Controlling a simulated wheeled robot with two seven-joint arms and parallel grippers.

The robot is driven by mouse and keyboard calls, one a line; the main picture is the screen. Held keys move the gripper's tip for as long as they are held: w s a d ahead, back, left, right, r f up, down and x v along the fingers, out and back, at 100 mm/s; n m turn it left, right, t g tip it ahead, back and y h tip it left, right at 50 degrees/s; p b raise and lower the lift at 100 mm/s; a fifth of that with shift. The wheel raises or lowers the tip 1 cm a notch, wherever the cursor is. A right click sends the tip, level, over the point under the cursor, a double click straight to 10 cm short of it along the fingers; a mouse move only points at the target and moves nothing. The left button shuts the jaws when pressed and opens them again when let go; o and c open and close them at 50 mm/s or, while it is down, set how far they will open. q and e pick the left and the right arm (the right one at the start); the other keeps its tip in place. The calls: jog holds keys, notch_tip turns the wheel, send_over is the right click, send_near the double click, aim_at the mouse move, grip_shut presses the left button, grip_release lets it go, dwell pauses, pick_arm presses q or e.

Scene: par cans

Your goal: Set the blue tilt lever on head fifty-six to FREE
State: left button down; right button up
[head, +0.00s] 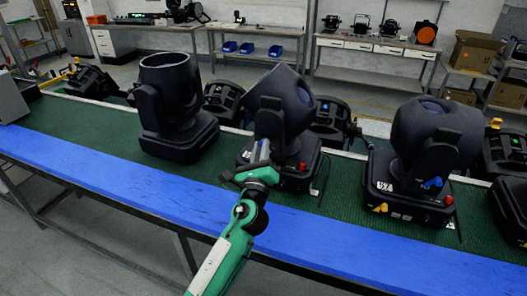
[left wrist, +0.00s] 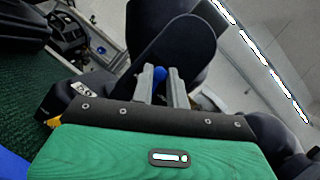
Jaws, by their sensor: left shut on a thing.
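Head fifty-six is the dark moving head (head: 284,105) in the middle of the bench, its lamp part tilted so a corner points up. Its number plate (left wrist: 86,90) shows in the left wrist view, rotated and hard to read. My left gripper (head: 263,150) is at the near side of its yoke. In the left wrist view the two grey fingers (left wrist: 161,88) are closed around the blue tilt lever (left wrist: 159,73), whose top shows between them. The FREE marking cannot be made out. In the head view my gripper hides the lever. My right gripper is out of view.
A similar head marked 57 (head: 430,135) stands to the right, with its own blue lever (head: 432,183). Another head (head: 170,95) stands to the left. More heads sit in a row behind. A blue strip (head: 130,187) runs along the bench's near edge over green matting.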

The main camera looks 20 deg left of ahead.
pick_arm(q)
jog(key=shift+a+f+n+g+y, duration=0.1)
jog(key=shift+n+g+y, duration=0.15)
jog(key=shift+n, duration=0.45)
jog(key=shift+a+r+n+g+y, duration=0.15)
jog(key=shift+n+y, duration=0.15)
jog(key=shift+n, duration=0.4)
jog(key=shift+a+f+n+g+y, duration=0.15)
jog(key=shift+n+g+y, duration=0.1)
jog(key=shift+n, duration=0.45)
jog(key=c, duration=1.4)
grip_release()
jog(key=shift+f, duration=0.1)
jog(key=b+v, duration=0.4)
jog(key=v, duration=0.9)
jog(key=shift+s+d, duration=0.15)
jog(key=shift+s, duration=0.2)
jog(key=shift+f, duration=0.1)
